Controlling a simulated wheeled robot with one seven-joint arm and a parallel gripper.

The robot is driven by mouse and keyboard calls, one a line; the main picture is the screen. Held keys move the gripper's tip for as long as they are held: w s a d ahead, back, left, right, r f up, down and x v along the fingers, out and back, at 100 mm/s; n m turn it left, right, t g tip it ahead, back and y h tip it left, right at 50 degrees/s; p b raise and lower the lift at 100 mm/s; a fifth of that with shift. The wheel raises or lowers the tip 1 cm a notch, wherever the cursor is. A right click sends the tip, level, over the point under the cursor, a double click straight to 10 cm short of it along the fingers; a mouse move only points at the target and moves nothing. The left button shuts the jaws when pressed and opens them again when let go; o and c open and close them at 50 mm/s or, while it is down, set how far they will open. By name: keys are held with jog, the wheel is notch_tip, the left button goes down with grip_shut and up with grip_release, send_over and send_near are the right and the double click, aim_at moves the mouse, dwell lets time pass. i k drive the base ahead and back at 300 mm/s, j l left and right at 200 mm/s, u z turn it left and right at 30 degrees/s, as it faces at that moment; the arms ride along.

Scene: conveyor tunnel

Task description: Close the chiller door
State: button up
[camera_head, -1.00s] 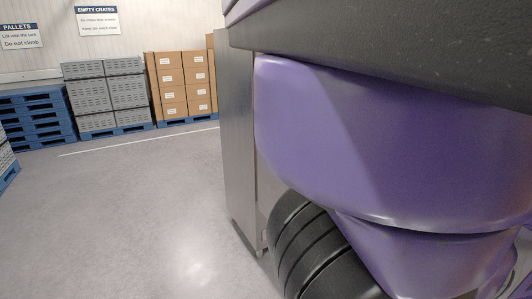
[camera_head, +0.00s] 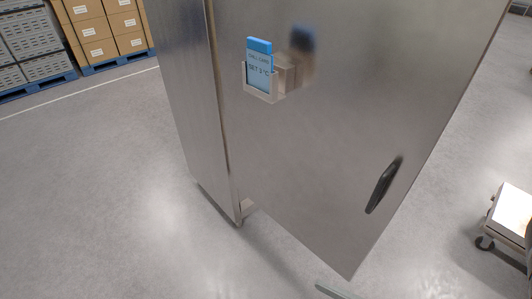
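The chiller's stainless steel door (camera_head: 320,130) fills the middle of the head view. It appears swung out toward me from the cabinet (camera_head: 185,90), whose side wall shows at the left. I see the door's outer face. Its dark handle (camera_head: 383,186) is near the free right edge. The hinge side is at the left, by the cabinet's front corner. The cabinet's inside is hidden behind the door. How wide the door stands open is hard to tell. My gripper is not in view.
A card holder with a blue-topped card (camera_head: 260,68) sits on the door. A low wheeled item (camera_head: 510,220) stands on the floor at right. Cartons (camera_head: 105,28) and grey crates (camera_head: 32,42) stand on blue pallets at the back left. The floor (camera_head: 90,200) at left is clear.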

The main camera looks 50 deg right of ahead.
aim_at(378, 84)
jog(key=j+z, duration=0.1)
jog(key=z, duration=0.8)
jog(key=k+j, duration=0.2)
jog(key=j, duration=0.2)
jog(key=k+j+z, duration=0.1)
jog(key=j, duration=0.3)
jog(key=k+j, duration=0.3)
jog(key=j+z, duration=0.05)
jog(key=j, duration=0.05)
